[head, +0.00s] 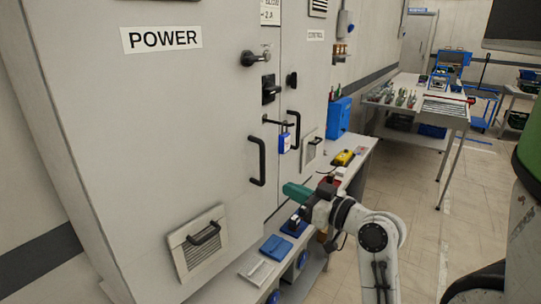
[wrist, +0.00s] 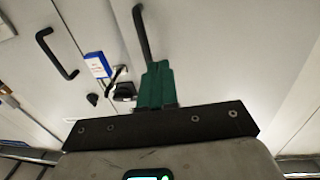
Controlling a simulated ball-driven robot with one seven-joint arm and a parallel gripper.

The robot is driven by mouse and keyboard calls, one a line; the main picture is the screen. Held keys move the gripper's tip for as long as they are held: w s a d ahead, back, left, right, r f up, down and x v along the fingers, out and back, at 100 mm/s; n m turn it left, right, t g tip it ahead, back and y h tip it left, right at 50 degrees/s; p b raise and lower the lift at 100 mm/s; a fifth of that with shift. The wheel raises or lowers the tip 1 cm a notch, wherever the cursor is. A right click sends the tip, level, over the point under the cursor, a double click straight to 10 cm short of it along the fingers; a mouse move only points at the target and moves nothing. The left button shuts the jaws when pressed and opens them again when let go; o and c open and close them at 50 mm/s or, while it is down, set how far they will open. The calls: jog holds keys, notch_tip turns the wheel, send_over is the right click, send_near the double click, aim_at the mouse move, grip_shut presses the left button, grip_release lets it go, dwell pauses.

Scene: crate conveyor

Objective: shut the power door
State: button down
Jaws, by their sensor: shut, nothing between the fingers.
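The grey power door (head: 185,110), with its POWER label (head: 161,38), fills the left of the head view. It looks close to flush with the cabinet; I cannot tell whether a small gap is left. Its black vertical handle (head: 258,162) sits near the right edge and also shows in the wrist view (wrist: 141,32). A black lever knob (head: 252,58) sits higher up. My gripper (head: 292,191), with green fingers, is shut and empty, just right of and below the handle. In the wrist view its fingers (wrist: 156,78) point toward the handle's end; contact cannot be told.
A neighbouring door has its own handle (head: 293,130) and a blue padlock (head: 285,142). A low bench (head: 270,258) with a blue box and small items runs below. A worktable (head: 440,108) stands behind right. The tiled floor (head: 425,205) is clear.

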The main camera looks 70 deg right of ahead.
jog(key=p, duration=0.4)
send_near(242, 167)
jog(key=x, duration=0.5)
jog(key=shift+w+d+r, duration=0.1)
jog(key=shift+x, duration=0.8)
